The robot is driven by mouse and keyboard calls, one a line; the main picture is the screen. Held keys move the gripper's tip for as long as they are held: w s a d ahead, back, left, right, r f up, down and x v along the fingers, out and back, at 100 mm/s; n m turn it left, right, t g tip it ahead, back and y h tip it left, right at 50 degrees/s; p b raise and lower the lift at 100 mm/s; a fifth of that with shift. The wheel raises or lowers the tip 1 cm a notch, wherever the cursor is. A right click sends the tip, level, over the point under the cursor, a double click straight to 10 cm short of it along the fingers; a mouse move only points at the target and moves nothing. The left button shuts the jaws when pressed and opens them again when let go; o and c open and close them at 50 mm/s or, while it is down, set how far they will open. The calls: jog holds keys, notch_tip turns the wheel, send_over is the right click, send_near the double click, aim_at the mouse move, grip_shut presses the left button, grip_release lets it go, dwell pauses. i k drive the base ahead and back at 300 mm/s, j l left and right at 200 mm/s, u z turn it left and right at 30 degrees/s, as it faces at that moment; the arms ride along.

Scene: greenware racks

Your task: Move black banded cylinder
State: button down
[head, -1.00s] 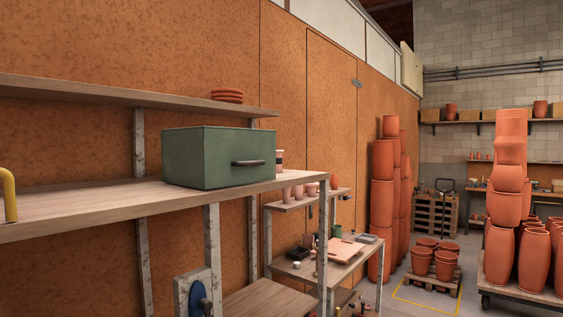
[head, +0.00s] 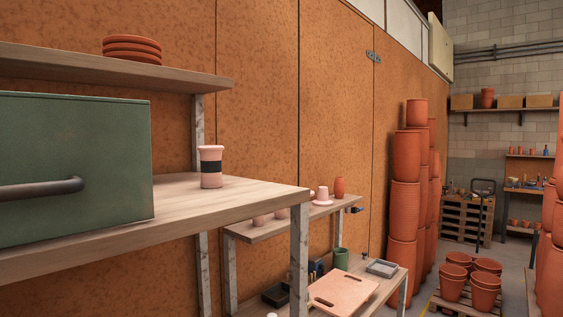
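The black banded cylinder (head: 211,167) is a pale pink, upright cup-like piece with a wider rim and a black band around its upper middle. It stands in the head view on the wooden shelf (head: 250,201), near the shelf's right end. It is to the right of a green box and apart from it. My gripper is not in view.
The green box (head: 100,130) with a dark bar handle (head: 40,188) fills the left of the shelf. An upper shelf (head: 180,82) holds stacked terracotta saucers (head: 132,49). A lower rack (head: 285,226) and tall pot stacks (head: 405,180) stand beyond, to the right.

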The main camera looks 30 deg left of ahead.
aim_at(211, 168)
jog(key=i+u, duration=0.1)
jog(key=i, duration=0.5)
jog(key=i+l+u, duration=0.15)
jog(key=i, duration=0.45)
jog(key=i+l+u, duration=0.1)
jog(key=i, duration=0.5)
